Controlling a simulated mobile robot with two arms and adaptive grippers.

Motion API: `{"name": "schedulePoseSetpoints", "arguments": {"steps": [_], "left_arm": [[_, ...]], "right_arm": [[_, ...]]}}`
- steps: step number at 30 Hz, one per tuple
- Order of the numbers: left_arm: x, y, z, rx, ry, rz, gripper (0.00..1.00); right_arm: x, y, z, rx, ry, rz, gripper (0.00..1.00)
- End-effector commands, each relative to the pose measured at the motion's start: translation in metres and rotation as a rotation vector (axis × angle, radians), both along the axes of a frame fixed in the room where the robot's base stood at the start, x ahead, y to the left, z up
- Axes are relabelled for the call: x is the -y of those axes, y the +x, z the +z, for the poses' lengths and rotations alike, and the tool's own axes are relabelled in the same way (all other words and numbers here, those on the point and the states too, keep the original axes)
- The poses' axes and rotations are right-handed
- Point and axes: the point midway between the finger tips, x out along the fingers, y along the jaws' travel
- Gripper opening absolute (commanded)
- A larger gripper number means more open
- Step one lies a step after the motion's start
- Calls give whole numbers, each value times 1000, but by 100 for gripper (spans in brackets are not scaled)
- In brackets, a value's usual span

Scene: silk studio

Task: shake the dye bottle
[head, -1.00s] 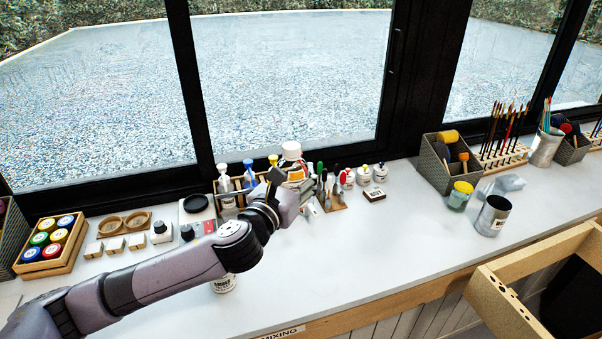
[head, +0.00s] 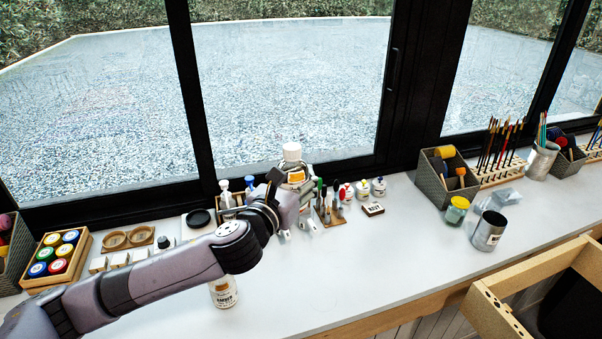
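The dye bottle (head: 296,177) has a white cap and a white label with an orange patch. It stands about upright at the back of the counter, in front of the window. My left gripper (head: 292,188) is around the bottle and appears shut on it; the arm's wrist hides the bottle's lower part and much of the fingers. The bottle's cap rises above the neighbouring bottles. My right gripper is not in view.
Small bottles (head: 362,190) and a pen stand (head: 330,212) are close behind and right of the gripper. A labelled bottle (head: 223,291) stands below my arm. A metal can (head: 489,231) is at right. The counter's front middle is clear.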

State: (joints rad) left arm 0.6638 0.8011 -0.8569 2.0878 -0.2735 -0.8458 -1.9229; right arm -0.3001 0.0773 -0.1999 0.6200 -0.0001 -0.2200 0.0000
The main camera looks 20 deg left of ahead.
Motion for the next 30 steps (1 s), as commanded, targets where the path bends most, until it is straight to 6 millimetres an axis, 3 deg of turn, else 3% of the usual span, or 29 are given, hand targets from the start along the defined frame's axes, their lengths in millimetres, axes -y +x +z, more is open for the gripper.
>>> {"name": "schedulePoseSetpoints", "arguments": {"steps": [1,2,4,6,7,9,11,13,15,16,18,20,22,24,30], "left_arm": [[-1,1,42,36,-2,-2,3],[-1,1,43,28,0,-1,3],[0,0,3,0,0,0,3],[0,0,-20,7,0,1,3],[-1,0,-13,18,-1,0,3],[-1,1,33,42,-1,-2,3],[-1,1,43,28,0,-1,3],[0,0,3,0,0,0,3],[0,0,-20,7,0,1,3],[-1,0,-13,18,-1,0,3],[-1,1,33,42,-1,-2,3],[-1,1,43,28,0,-1,3],[0,0,3,0,0,0,3],[0,0,-20,7,0,1,3],[0,1,-13,20,-1,-1,3]], "right_arm": [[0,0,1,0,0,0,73],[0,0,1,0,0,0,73],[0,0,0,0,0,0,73],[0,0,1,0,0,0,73],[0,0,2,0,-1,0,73],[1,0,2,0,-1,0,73],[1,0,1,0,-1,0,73],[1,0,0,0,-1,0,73],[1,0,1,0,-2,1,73],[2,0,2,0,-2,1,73],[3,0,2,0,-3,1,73],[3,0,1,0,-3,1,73],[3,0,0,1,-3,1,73],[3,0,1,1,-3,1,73],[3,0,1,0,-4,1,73]]}}
